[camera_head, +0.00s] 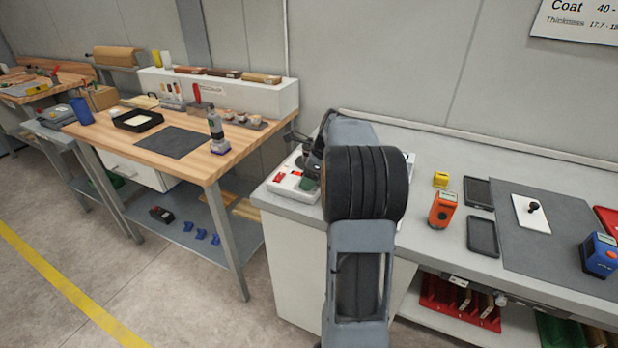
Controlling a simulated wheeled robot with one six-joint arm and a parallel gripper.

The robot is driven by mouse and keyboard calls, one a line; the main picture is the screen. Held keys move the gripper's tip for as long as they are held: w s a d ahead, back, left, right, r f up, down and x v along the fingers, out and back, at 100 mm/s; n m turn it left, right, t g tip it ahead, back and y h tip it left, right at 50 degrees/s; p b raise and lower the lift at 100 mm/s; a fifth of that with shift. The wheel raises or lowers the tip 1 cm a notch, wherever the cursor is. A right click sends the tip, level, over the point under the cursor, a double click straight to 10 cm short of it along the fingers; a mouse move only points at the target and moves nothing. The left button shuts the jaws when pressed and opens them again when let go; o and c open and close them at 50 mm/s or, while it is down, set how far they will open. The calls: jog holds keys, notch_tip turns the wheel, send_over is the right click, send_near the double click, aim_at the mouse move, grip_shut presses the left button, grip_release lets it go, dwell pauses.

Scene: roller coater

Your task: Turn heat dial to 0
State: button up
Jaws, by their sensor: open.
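A white device (285,186) with small red displays stands at the left end of the grey-white bench. It looks like the unit with the heat controls, but no heat dial or its setting can be made out. A small dark green part shows on it, beside my arm. My gripper (310,164) shows only as a dark shape over the right part of this device, largely hidden behind my own arm. Its fingertips are not clear, and I cannot tell whether it touches anything. The right side of the device is hidden by my arm.
An orange meter (443,210), a yellow block (440,180), dark trays (482,237) and a blue meter (599,256) stand on the bench to the right. A wooden workbench (215,168) with tools stands to the left. The floor in front of it is clear.

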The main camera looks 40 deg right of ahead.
jog(key=c, duration=0.9)
jog(key=shift+p, duration=0.35)
